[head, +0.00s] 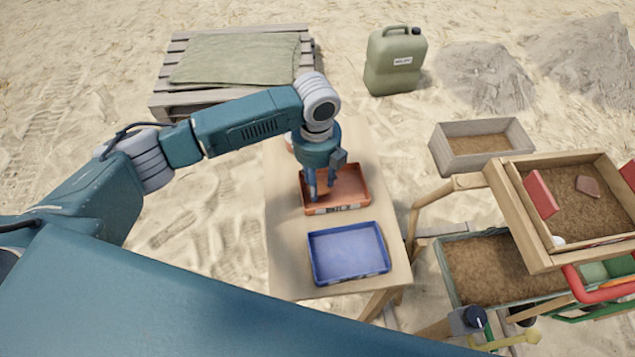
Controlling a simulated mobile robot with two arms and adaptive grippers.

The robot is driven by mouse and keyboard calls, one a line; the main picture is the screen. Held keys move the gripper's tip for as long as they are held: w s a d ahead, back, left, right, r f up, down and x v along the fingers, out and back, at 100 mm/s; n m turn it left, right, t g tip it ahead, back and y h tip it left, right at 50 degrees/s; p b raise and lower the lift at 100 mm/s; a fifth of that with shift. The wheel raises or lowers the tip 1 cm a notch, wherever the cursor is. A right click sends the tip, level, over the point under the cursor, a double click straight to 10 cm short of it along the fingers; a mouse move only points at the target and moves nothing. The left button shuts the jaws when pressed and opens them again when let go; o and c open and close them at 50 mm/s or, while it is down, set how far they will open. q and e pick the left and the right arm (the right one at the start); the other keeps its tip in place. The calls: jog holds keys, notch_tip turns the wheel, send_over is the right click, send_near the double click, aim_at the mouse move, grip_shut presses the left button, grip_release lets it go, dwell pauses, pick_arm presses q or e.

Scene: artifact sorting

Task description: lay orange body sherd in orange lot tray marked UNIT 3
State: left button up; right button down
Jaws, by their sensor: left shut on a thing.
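The orange lot tray (352,192) lies on the wooden table, with a white label on its front wall that is too small to read surely. My left gripper (320,194) points down into the tray's left part. It is shut on a small orange-brown piece (322,187), which looks like the orange body sherd. The fingers hide much of it, and I cannot tell whether it touches the tray floor. My right gripper is not in view.
An empty blue tray (348,252) sits in front of the orange tray on the table (285,262). A wooden sieve (530,220) with soil and a reddish-brown sherd (587,186) stands at right, above a soil bin (460,283). A jerrycan (395,62) and pallet (172,92) are behind.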

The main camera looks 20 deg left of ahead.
pick_arm(q)
jog(key=shift+f, duration=0.65)
jog(key=o, duration=1)
jog(key=shift+f, duration=0.1)
notch_tip(320, 180, up, 12)
jog(key=b, duration=0.1)
jog(key=shift+r, duration=0.2)
